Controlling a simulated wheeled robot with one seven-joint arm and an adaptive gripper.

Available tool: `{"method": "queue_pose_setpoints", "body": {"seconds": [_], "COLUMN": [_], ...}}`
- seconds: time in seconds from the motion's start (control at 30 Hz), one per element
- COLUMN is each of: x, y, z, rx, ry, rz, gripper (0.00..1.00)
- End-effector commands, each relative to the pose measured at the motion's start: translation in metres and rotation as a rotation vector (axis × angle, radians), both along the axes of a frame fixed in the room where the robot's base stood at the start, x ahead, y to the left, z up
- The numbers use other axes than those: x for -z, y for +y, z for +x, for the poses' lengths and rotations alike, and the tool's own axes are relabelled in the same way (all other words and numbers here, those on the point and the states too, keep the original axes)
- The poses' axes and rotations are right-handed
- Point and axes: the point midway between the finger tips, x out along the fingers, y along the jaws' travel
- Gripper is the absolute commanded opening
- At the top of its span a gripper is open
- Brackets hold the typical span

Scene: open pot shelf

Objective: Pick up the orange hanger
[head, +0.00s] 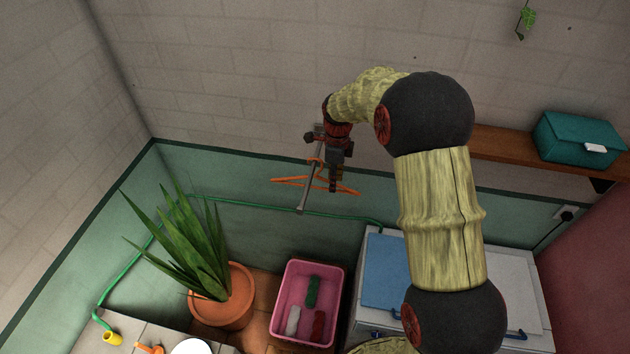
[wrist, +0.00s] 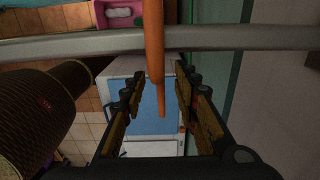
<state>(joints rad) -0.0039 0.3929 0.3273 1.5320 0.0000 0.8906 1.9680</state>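The orange hanger (head: 290,181) hangs from a grey metal rod (head: 306,188) that sticks out from the wall. My gripper (head: 335,178) is beside the rod, at the hanger's right part. In the wrist view the fingers of my gripper (wrist: 159,76) are open. One orange bar of the hanger (wrist: 153,40) runs into the space between them, with a visible gap on each side. The grey rod (wrist: 230,38) crosses the wrist view beyond the fingertips. The hanger's hook is partly hidden in the head view.
A potted plant (head: 222,308) and a pink bin (head: 279,298) with several items stand below. A white chest with a blue panel (head: 385,272) is at lower right.

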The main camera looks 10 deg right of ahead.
Motion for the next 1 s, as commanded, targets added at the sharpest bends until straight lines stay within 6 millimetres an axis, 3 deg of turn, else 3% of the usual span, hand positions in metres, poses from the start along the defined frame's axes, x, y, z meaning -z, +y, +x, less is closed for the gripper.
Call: {"method": "queue_pose_setpoints", "body": {"seconds": [0.17,0.43,1.0], "x": [0.018,0.021,0.021], "y": [0.0,0.0,0.0], "z": [0.0,0.0,0.0], "rx": [0.0,-0.001,-0.001], "ry": [0.0,-0.002,-0.001], "rz": [0.0,0.0,0.001], "gripper": [0.3,0.3,0.0]}}
